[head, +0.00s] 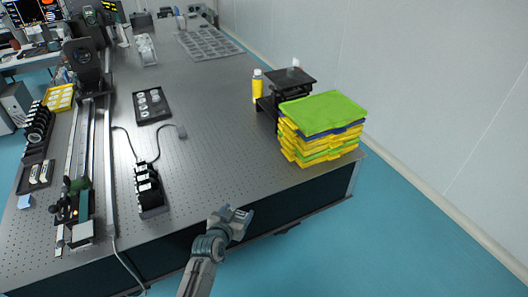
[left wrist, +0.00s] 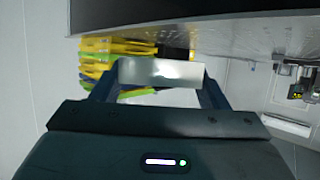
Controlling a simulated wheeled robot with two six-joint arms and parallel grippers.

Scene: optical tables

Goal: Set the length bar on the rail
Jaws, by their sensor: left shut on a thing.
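My left gripper (head: 231,221) is off the front edge of the optical table (head: 215,130) in the head view. In the left wrist view its two dark fingers (left wrist: 158,80) are shut on a plain silver bar (left wrist: 160,72), which spans the space between them. I take it to be the length bar; in the head view it is hard to make out at the gripper. Long metal rails (head: 109,165) run front to back along the left of the table, well apart from my gripper. My right gripper is not in view.
A stack of green and yellow trays (head: 322,125) stands at the right corner, by a yellow bottle (head: 257,88). A black holder (head: 149,190) and a black tray (head: 151,105) stand right of the rails. A cable lies nearby. The table's middle is clear.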

